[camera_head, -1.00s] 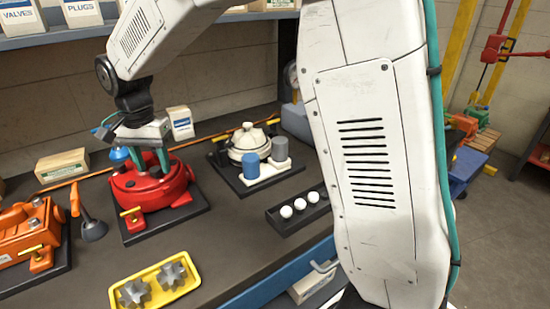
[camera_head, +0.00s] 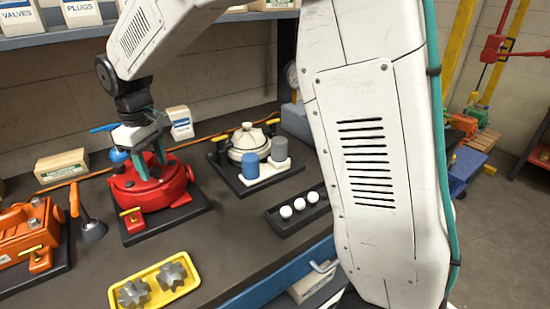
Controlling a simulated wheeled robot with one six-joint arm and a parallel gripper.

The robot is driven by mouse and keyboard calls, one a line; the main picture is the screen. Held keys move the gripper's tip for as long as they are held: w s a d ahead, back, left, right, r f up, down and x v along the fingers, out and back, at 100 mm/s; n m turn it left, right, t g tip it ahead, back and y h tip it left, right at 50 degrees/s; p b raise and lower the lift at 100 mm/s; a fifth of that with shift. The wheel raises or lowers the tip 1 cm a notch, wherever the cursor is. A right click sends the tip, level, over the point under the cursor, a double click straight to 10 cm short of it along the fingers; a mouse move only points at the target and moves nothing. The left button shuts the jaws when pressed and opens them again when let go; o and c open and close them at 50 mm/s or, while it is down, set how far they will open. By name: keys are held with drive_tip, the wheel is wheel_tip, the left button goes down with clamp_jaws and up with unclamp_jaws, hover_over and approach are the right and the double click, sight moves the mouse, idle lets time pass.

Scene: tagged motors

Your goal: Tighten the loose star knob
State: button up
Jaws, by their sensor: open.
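A red motor (camera_head: 140,187) stands on a dark base plate on the bench. A blue knob (camera_head: 117,155) shows at its top left, just left of my gripper. My gripper (camera_head: 149,160) points down over the top of the red motor with its teal fingers apart. The view does not show what lies between or behind the fingertips, or whether they touch the motor. Two grey star knobs (camera_head: 172,275) lie in a yellow tray (camera_head: 190,287) at the front of the bench, apart from my gripper.
An orange motor (camera_head: 25,232) stands at left, with a grey funnel-like piece (camera_head: 94,230) beside it. A cream motor (camera_head: 247,143) with blue and grey cylinders stands at right. A black tray (camera_head: 272,222) holds several white balls. Bare bench (camera_head: 215,245) lies between the trays.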

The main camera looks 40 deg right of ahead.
sight(155, 169)
wheel_tip(155, 169, up, 8)
drive_tip(key=s+d+m, duration=0.2)
drive_tip(key=s+d, duration=0.3)
drive_tip(key=s, duration=0.3)
drive_tip(key=s+d+m, duration=0.2)
drive_tip(key=s+d, duration=0.4)
drive_tip(key=s, duration=0.3)
drive_tip(key=s+d+m+t, duration=0.1)
drive_tip(key=s+d+m, duration=0.1)
drive_tip(key=s+d, duration=0.3)
drive_tip(key=s, duration=0.4)
drive_tip(key=shift+d+r, duration=0.15)
drive_tip(key=shift+r, duration=0.2)
idle(0.4)
